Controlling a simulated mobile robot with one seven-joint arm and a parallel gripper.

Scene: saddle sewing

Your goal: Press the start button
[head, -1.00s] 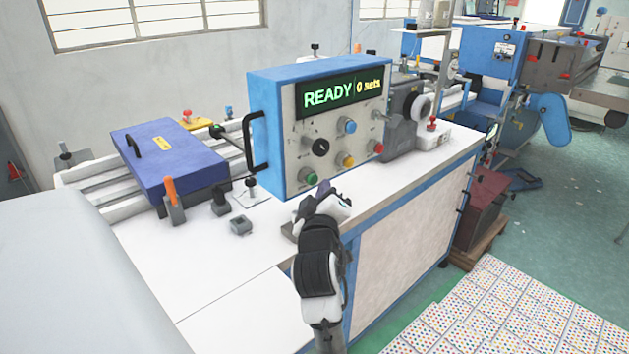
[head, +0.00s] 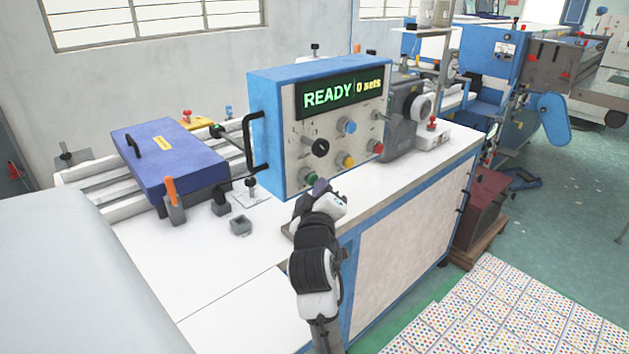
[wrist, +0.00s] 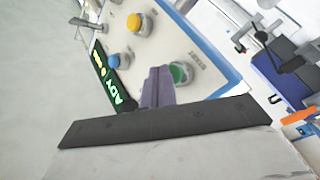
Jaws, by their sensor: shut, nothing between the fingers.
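The control panel (head: 290,130) is a blue-and-white box on the white bench, its display reading READY and 0 sets. A green button (head: 309,177), which I take for the start button, sits at the panel's lower left; its label is too small to read. My gripper (head: 319,186) is shut and empty, just in front of the panel beside the green button. In the wrist view, the purple fingertips (wrist: 157,74) lie beside the green button (wrist: 180,73), close to its edge. I cannot tell whether they touch it.
A small grey block (head: 240,225) lies on the bench.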

